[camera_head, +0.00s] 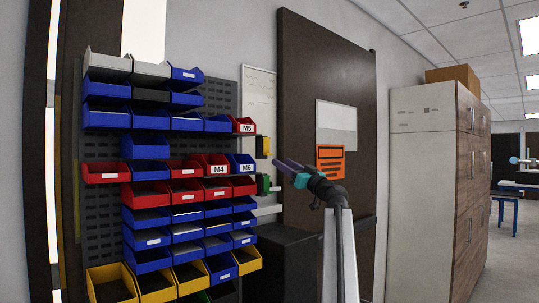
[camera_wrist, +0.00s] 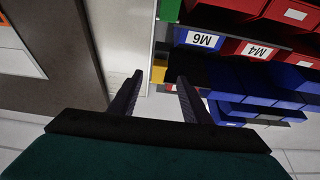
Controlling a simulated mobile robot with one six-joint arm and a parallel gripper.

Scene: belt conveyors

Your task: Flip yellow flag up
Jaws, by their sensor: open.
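A small yellow flag (camera_head: 263,146) is mounted beside the bin rack, just right of the M5 bin. A green flag (camera_head: 262,184) is below it. My gripper (camera_head: 279,164) is to the right of the flags, its fingers pointing left toward the rack. In the wrist view, which is upside down, my gripper (camera_wrist: 160,78) is open and empty. The green flag (camera_wrist: 169,9) is at the top edge. I cannot tell contact or the yellow flag's tilt.
The rack of blue, red, yellow and grey bins (camera_head: 187,170) fills the left, close to the flags. A dark door (camera_head: 310,80) with an orange sign (camera_head: 329,162) stands behind my arm. A black box (camera_head: 290,260) is below. A tall cabinet (camera_head: 425,190) is at right.

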